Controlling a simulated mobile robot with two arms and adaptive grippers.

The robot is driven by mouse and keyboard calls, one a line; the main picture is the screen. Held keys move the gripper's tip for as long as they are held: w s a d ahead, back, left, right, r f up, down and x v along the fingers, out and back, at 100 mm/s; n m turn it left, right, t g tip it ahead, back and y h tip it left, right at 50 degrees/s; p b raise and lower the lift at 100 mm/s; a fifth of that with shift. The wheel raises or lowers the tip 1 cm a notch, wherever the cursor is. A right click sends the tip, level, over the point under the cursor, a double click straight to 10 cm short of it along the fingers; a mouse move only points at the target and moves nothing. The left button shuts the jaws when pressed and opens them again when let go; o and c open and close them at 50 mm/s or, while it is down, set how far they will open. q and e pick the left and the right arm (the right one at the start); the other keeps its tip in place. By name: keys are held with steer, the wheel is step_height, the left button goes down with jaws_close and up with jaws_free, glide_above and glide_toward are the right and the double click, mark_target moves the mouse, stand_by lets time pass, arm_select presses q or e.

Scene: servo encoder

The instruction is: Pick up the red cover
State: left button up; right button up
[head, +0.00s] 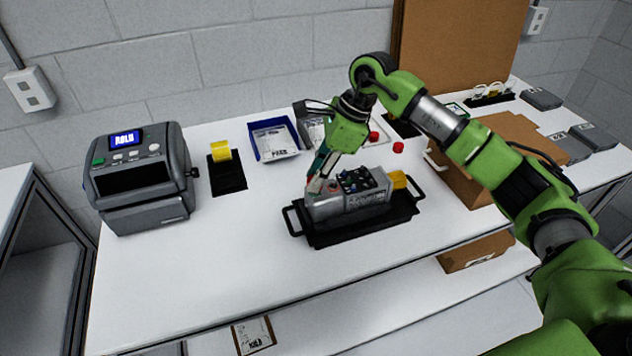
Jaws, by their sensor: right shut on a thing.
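A grey servo unit (345,207) with dark round connectors on top lies on a black tray (345,236) with side handles. My right gripper (316,184) points down at the left end of the unit. It is shut on a small red piece at its fingertips, which appears to be the red cover; the fingers hide most of it, and I cannot tell whether it touches the unit. Two other red caps, one (373,136) behind the unit and one (398,147) farther right, lie on the table. My left gripper is not in view.
A grey label printer (145,175) stands at the left, beside a black pad with a yellow item (222,152). A blue bin (274,138) is at the back. A cardboard box (460,178) stands right of the tray. The front-left table is clear.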

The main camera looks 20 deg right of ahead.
steer(key=s+d+r+b, duration=0.1)
steer(key=s+d+r, duration=0.2)
steer(key=s+r, duration=0.3)
steer(key=s+d+r+b, duration=0.2)
steer(key=s+d+r, duration=0.2)
steer(key=r, duration=0.5)
steer(key=shift+s+d+r, duration=0.2)
steer(key=shift+s+r, duration=0.05)
steer(key=shift+s, duration=0.7)
steer(key=shift+r, duration=0.1)
step_height(320, 180, up, 5)
steer(key=p, duration=0.4)
stand_by(0.4)
